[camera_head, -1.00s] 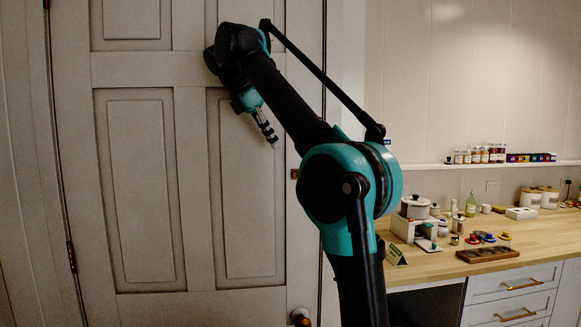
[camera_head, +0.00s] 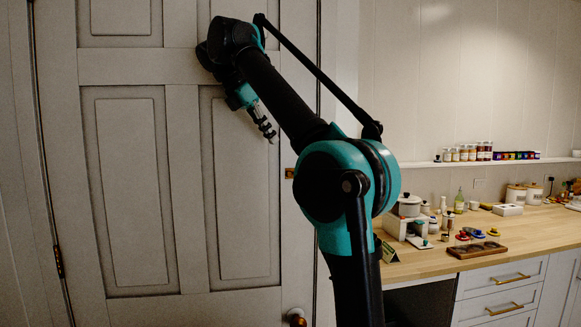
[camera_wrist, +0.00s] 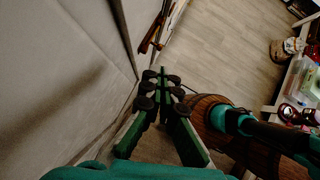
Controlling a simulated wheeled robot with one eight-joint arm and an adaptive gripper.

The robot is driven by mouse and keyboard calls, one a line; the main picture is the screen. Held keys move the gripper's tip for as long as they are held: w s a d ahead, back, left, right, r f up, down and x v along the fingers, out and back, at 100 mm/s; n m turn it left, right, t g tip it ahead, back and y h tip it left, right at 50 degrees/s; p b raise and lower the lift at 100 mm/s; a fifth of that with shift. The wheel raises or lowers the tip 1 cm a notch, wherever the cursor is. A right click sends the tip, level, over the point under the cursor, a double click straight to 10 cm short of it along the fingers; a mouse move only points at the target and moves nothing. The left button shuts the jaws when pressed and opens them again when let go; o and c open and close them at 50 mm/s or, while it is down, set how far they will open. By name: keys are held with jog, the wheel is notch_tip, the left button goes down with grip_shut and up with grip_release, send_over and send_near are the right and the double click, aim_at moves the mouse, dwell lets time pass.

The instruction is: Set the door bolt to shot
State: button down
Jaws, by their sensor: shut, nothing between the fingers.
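The closed panelled door (camera_head: 183,190) fills the left half of the head view. A small brass piece (camera_head: 289,173), possibly the door bolt, sits at the door's right edge, partly beside my arm. It is too small to tell how it is set. My gripper (camera_head: 271,138) is shut and empty, in front of the upper right door panel, above and left of the brass piece. In the wrist view my gripper's fingers (camera_wrist: 162,76) are together, with the pale door surface (camera_wrist: 60,80) to their left.
A round door knob (camera_head: 297,317) is at the bottom of the head view. At right, a wooden counter (camera_head: 420,264) holds jars, a pot and a dark tray (camera_head: 477,250). A shelf of spice jars (camera_head: 467,153) is above. The wrist view shows clear floor (camera_wrist: 220,50).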

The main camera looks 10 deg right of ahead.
jog(key=x, duration=1.1)
jog(key=shift+d, duration=0.2)
jog(key=d, duration=0.3)
jog(key=v, duration=1.4)
jog(key=shift+f, duration=0.1)
